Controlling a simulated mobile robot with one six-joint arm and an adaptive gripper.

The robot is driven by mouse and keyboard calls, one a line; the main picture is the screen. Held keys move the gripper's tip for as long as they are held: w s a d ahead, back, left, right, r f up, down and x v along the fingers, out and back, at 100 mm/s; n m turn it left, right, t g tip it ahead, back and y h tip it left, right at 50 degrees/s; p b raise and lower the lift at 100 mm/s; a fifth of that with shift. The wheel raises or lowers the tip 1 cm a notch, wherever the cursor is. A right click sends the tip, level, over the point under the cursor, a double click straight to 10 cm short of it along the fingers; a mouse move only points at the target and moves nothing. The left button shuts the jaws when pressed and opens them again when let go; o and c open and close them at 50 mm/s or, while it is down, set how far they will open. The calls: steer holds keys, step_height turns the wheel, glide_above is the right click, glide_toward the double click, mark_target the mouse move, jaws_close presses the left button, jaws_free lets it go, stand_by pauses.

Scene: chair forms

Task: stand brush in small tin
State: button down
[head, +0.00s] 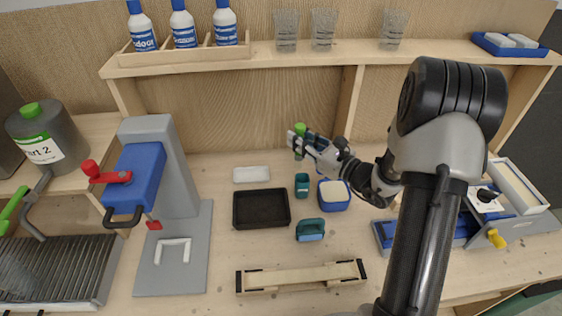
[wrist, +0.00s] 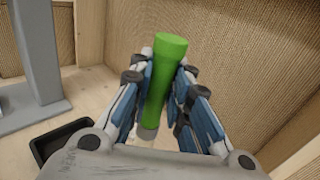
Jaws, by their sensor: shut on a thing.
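The brush is a green-handled stick (head: 299,128), held roughly upright; it also shows in the wrist view (wrist: 163,80), with a pale part at its lower end. My gripper (head: 301,143) is shut on the green handle, with a blue-and-grey finger on each side of it in the wrist view (wrist: 162,98). A small teal cup (head: 302,185), which looks like the small tin, stands upright on the bench. The brush is above and behind it in the head view, apart from it. I cannot make out the cup in the wrist view.
A blue tub with a cream top (head: 334,194) stands close right of the cup. A teal scoop-like box (head: 310,230) is in front. A black tray (head: 262,209) and a white block (head: 251,174) lie left. A shelf (head: 270,57) with glasses and bottles runs behind.

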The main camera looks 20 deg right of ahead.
step_height(320, 180, down, 12)
steer(key=w+d+m+h+b, duration=0.1)
steer(key=d+b, duration=0.1)
steer(key=b, duration=0.7)
steer(key=shift+d+t+b, duration=0.2)
steer(key=shift+t+b, duration=0.1)
steer(key=shift+b, duration=0.05)
stand_by(0.4)
steer(key=shift+w+r, duration=0.1)
steer(key=c, duration=1.4)
jaws_free()
steer(key=v, duration=1.2)
